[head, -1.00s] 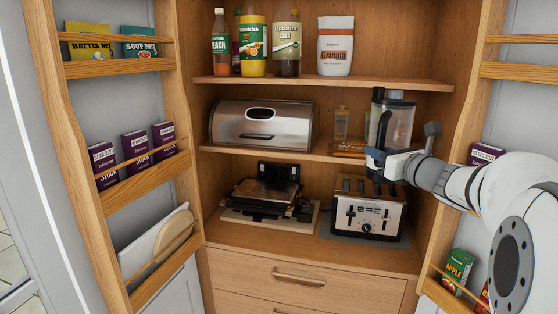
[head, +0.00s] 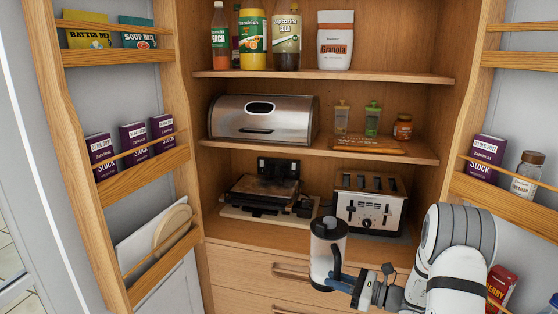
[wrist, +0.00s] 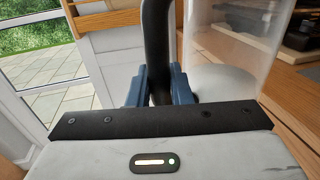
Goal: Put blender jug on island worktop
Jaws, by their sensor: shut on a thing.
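The blender jug (head: 328,250) is clear with a black lid and a black handle. In the head view it hangs upright in front of the cupboard's drawers, clear of the shelves. My gripper (head: 345,280) comes from the right and is shut on the jug's handle. In the wrist view the blue fingers (wrist: 159,86) clasp the black handle (wrist: 158,45), and the clear jug body (wrist: 232,45) is just to its right. The island worktop is not identifiable in either view.
The cupboard's open door racks stand left (head: 147,180) and right (head: 510,200). A toaster (head: 369,203) and a sandwich press (head: 265,188) sit behind the jug. A bread bin (head: 262,119) is above. A glazed door (wrist: 50,60) shows in the wrist view.

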